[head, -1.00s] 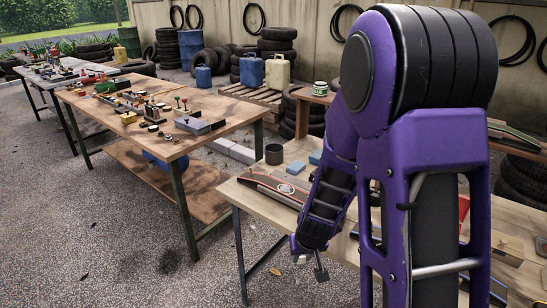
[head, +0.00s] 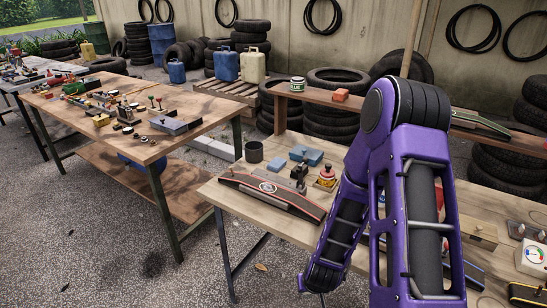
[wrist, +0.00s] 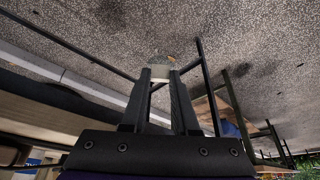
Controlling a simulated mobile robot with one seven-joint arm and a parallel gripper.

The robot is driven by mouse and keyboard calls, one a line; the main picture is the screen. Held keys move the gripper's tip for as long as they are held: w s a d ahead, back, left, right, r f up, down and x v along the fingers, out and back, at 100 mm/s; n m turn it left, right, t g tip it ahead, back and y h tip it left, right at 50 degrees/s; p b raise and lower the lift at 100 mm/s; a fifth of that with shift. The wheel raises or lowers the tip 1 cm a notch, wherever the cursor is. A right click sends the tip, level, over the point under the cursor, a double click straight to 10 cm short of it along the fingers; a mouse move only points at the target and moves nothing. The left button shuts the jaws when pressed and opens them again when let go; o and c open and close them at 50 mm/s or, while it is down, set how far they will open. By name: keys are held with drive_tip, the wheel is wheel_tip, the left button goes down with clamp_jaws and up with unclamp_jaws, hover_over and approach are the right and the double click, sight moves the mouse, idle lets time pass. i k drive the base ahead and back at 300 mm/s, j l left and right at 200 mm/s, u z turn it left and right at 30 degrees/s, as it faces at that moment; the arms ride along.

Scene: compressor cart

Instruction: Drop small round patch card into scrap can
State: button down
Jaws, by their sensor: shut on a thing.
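My gripper (wrist: 160,78) is shut in the wrist view, with a small pale card-like piece (wrist: 161,66) between its fingertips. I take this to be the patch card; its face and round shape are hard to make out against the gravel. In the head view my fingertips are out of sight below the arm's lower end. A dark grey open-topped can (head: 254,152), seemingly the scrap can, stands upright at the back left corner of the near wooden table (head: 235,174). The can is apart from my arm.
A long dark piece with red edges and a round emblem (head: 270,197) lies at the table's left front. Blue blocks (head: 305,154) and a red-knobbed device (head: 326,178) stand behind it. A raised shelf (head: 360,106) runs along the back. A second cluttered table (head: 60,103) is at left.

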sight(255, 155)
drive_tip(key=i+j+z, duration=0.1)
drive_tip(key=z, duration=0.3)
drive_tip(key=j+z, duration=0.65)
drive_tip(key=j, duration=0.2)
drive_tip(key=i+j+z, duration=0.1)
drive_tip(key=j+z, duration=0.15)
drive_tip(key=j, duration=0.2)
drive_tip(key=j+z, duration=0.15)
drive_tip(key=j, duration=0.4)
drive_tip(key=k+j+z, duration=0.1)
drive_tip(key=j, duration=0.4)
drive_tip(key=k+j, duration=0.1)
drive_tip(key=j, duration=1.25)
drive_tip(key=k+j, duration=0.15)
drive_tip(key=j, duration=0.5)
drive_tip(key=j+z, duration=0.05)
